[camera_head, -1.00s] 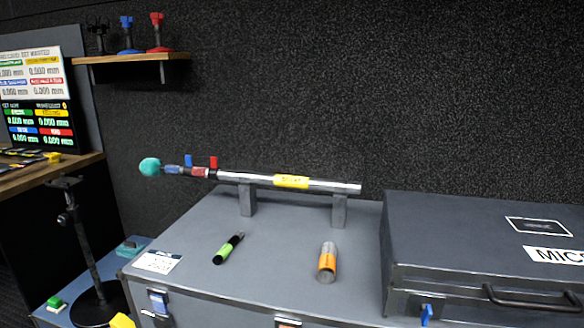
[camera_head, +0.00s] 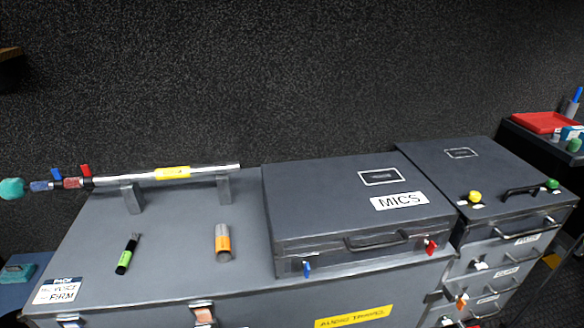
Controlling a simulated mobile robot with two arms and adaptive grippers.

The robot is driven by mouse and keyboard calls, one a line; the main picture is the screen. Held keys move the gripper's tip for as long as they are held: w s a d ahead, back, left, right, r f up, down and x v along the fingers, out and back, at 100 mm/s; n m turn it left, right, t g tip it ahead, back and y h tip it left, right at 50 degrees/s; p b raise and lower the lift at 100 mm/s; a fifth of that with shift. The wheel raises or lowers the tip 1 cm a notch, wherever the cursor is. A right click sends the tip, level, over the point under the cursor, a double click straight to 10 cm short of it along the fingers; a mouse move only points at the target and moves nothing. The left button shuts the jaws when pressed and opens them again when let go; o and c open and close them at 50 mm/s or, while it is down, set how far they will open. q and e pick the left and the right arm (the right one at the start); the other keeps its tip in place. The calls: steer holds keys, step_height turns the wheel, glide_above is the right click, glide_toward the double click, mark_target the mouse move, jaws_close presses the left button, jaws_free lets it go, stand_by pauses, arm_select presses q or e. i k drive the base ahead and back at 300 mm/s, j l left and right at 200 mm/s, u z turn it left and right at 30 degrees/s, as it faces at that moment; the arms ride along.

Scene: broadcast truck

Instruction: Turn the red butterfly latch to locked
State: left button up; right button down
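The red butterfly latch (camera_head: 431,247) is on the front face of the grey MICS case (camera_head: 350,205), near its right end. It is small, and I cannot tell whether it is locked. A blue latch (camera_head: 307,269) is on the same face near the left end, with the case handle (camera_head: 376,241) between them. The case lid is shut. Neither of my grippers shows in the head view.
The MICS case stands on a larger grey trunk (camera_head: 140,290). A silver pole on two stands (camera_head: 170,174), a green marker (camera_head: 127,254) and an orange cylinder (camera_head: 223,242) lie left of it. A drawer case (camera_head: 480,165) with knobs stands close on the right.

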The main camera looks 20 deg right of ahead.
mark_target(429, 246)
steer(key=k+j+z, duration=0.2)
steer(key=j+z, duration=0.3)
steer(key=k+j+z, duration=0.25)
steer(key=z, duration=0.2)
steer(key=k+j+z, duration=0.35)
steer(key=z, duration=0.15)
